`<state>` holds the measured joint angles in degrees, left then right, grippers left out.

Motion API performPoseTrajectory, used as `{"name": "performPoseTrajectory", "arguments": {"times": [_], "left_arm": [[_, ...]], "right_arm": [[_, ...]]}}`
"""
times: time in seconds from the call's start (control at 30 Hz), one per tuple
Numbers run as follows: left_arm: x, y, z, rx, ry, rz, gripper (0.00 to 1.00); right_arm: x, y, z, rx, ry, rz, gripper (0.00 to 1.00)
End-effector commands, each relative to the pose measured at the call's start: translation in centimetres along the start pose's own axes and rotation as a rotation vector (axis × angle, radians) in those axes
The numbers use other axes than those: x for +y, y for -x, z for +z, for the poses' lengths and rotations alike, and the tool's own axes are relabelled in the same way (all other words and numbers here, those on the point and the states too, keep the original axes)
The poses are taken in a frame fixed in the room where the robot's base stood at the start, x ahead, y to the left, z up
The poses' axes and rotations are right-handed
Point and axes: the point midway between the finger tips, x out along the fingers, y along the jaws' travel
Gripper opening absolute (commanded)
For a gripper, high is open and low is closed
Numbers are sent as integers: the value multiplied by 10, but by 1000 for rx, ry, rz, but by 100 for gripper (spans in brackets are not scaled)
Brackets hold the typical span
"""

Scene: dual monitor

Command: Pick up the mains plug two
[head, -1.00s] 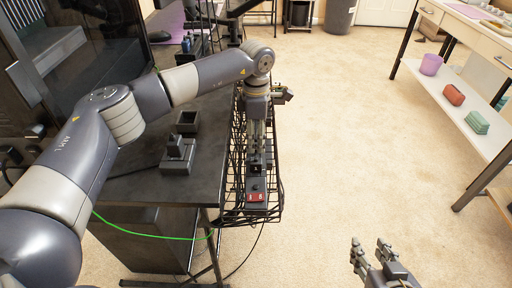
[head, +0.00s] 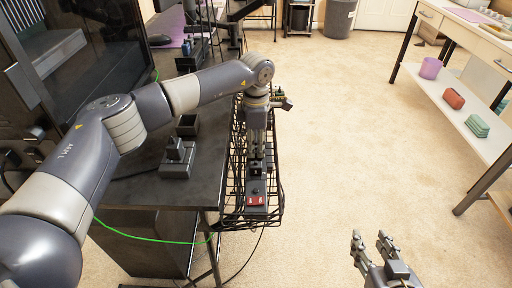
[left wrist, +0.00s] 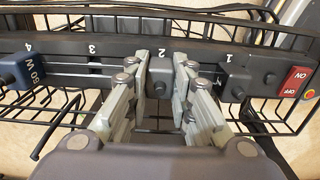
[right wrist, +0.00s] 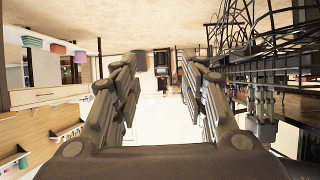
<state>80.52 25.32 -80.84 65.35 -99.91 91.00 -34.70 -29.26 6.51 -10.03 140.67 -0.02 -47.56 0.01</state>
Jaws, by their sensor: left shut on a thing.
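A black power strip (left wrist: 68,48) lies in a wire basket, with sockets numbered 1 to 4 and a red on/off switch. The strip also shows in the head view (head: 257,187). Mains plug two (left wrist: 159,84) is a small dark plug at number 2. My left gripper (left wrist: 162,72) points down at the strip, its two fingers shut on this plug from both sides. The plug appears to be at its socket; whether it is raised cannot be told. The left gripper also shows in the head view (head: 257,160). My right gripper (head: 371,240) is open and empty above the floor.
A blue plug (left wrist: 22,70) marked 50 W sits at number 4. The wire basket (head: 237,190) hangs along the dark desk (head: 150,190), which holds dark box-shaped items (head: 178,158). A green cable (head: 150,235) hangs below. The carpet to the right is clear.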

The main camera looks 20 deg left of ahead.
Motion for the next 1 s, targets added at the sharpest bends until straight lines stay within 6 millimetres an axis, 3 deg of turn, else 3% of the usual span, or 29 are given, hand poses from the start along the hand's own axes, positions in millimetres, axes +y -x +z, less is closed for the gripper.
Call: {"name": "performPoseTrajectory", "arguments": {"times": [0.17,0.5,0.7,1.0], "left_arm": [[0,11,0,-2,0,2,0],[1,67,1,-2,0,3,0],[0,92,0,-1,0,2,0],[0,105,0,0,0,-1,0]], "right_arm": [[1,2,7,-40,0,3,40],[9,27,67,-340,-4,20,40],[12,44,94,-477,-7,28,40],[15,59,110,-572,-10,33,40]]}}
